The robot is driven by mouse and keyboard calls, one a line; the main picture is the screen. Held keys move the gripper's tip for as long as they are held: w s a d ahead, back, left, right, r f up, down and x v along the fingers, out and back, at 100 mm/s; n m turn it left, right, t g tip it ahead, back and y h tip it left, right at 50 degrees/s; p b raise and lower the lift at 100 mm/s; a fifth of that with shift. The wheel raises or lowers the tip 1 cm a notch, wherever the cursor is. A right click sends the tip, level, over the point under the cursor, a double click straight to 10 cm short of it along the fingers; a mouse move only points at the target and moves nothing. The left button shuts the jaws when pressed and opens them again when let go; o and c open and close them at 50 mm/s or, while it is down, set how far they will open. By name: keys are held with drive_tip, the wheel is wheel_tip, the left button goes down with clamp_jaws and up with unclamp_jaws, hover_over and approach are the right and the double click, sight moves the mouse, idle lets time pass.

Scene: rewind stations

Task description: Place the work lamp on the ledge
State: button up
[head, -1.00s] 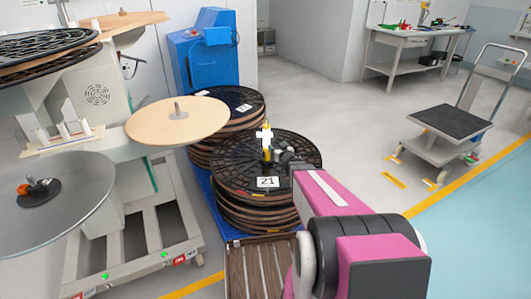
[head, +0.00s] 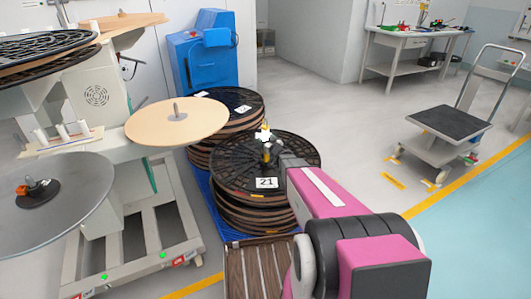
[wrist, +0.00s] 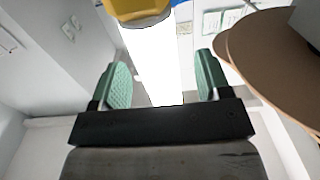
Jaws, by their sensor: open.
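The work lamp, a small yellow and white object (head: 264,134), shows above the front reel stack in the head view, just beyond the end of my arm. In the wrist view its white body (wrist: 155,65) runs between my green fingertips, with a yellow part (wrist: 137,9) at the top edge. My gripper (wrist: 160,82) is open around the white body, with a gap visible on each side. The gripper is small and partly hidden by my arm in the head view. What the lamp rests on is hidden. I cannot tell which surface is the ledge.
Stacked black reels (head: 240,165), the front one labelled 21, stand on a blue pallet beside a slatted wooden pallet (head: 258,272). A rewind machine (head: 98,95) with a tan disc (head: 150,126) is at left. A cart (head: 450,123) and workbench (head: 399,41) stand right. Floor between is clear.

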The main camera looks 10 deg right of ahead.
drive_tip(key=x, duration=0.2)
drive_tip(key=shift+w+a, duration=0.15)
drive_tip(key=shift+w, duration=0.25)
clamp_jaws()
